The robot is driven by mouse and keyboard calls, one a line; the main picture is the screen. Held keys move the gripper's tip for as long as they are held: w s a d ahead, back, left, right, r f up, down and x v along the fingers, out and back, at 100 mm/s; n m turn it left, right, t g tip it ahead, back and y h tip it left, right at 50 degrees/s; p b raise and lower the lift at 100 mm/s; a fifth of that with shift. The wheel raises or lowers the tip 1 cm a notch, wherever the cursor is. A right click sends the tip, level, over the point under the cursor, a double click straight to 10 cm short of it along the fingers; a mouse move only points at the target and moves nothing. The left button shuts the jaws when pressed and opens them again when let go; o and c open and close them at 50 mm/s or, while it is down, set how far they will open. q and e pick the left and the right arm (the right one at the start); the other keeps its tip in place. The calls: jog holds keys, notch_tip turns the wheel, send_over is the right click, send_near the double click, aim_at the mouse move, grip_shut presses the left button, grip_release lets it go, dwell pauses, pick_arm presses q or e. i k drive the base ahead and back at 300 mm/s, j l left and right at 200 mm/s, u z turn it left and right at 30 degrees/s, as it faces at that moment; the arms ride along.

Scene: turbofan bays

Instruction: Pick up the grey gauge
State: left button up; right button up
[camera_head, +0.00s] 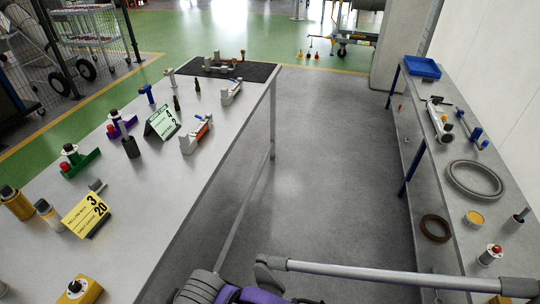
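I cannot tell for sure which item is the grey gauge. On the left table (185,185), a light grey device with a red part (196,136) lies near the right edge. A similar grey device with a blue part (231,92) lies farther back. A small grey piece (97,185) lies near the left side. On the right bench, a grey-white device (438,120) lies toward the back.
A yellow card (86,214) and a green card (162,122) stand on the left table. A black mat (226,69) lies at its far end. The right bench holds a blue tray (423,67) and a grey ring (474,180). The grey floor between them (325,150) is clear.

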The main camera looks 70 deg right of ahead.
aim_at(485, 259)
jog(key=k+l+z, duration=0.1)
jog(key=z, duration=4.2)
jog(key=i+j+u, duration=0.1)
jog(key=i+u, duration=0.3)
jog(key=i, duration=0.3)
jog(key=i+u, duration=0.35)
jog(key=i, duration=0.3)
